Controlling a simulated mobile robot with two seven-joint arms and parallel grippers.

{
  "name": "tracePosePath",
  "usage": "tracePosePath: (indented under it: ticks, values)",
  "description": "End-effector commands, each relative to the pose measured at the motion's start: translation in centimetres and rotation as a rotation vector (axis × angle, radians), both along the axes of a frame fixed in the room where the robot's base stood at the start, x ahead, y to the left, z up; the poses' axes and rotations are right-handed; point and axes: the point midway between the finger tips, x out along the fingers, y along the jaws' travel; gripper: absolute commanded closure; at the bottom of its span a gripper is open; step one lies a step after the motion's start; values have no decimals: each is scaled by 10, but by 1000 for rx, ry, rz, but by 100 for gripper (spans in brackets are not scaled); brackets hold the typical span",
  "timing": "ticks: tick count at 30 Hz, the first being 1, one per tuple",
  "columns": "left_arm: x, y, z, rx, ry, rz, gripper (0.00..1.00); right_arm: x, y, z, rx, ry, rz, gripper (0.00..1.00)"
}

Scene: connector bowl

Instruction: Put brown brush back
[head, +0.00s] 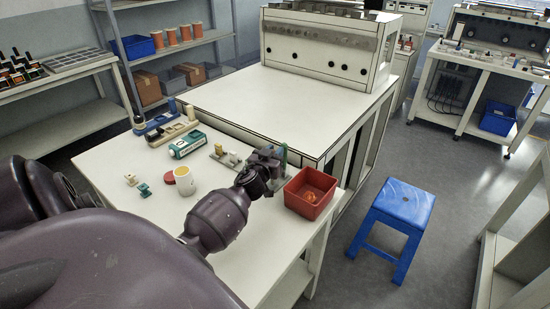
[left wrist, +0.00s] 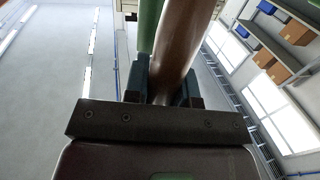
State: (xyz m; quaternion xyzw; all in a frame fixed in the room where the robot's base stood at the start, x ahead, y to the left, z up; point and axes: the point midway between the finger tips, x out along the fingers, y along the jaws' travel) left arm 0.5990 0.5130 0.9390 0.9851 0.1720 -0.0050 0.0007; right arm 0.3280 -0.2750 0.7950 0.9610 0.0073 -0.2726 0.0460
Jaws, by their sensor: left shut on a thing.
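My left gripper (head: 268,160) is over the near worktable, beside the red bin. In the left wrist view its fingers (left wrist: 160,85) are shut on a brown, rounded handle, which I take for the brown brush (left wrist: 186,40). The brush runs from the fingers up to the top edge of that view. A green handle-like thing (left wrist: 150,25) stands close beside it; a green upright piece also shows behind the gripper in the head view (head: 283,154). The gripper hides the brown brush in the head view. My right gripper is not in view.
A red bin (head: 298,202) with an orange item stands at the table's right edge. A blue stool (head: 403,205) stands on the floor.

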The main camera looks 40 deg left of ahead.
Motion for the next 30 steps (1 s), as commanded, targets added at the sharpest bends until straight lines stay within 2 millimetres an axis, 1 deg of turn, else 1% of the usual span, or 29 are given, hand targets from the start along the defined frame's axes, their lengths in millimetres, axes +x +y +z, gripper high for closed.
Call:
tracePosePath:
  ticks: [1, 3, 11, 15, 16, 20, 21, 30]
  values:
    - [0, 0, -7, -3, 1, 0, 100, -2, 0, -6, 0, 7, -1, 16]
    - [0, 0, -10, -1, 1, 1, 100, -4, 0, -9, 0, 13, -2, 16]
    - [0, 0, -8, 0, -1, 0, 100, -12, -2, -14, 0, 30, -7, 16]
    - [0, 0, -12, 0, 0, 0, 100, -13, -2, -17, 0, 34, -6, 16]
    - [0, 0, -12, 0, 0, 0, 73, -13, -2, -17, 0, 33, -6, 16]
    - [0, 0, -11, 0, 0, 0, 53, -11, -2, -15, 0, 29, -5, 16]
    - [0, 0, -11, 0, 0, 0, 50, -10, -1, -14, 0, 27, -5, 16]
    - [0, 0, -9, 0, -1, 0, 50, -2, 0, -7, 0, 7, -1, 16]
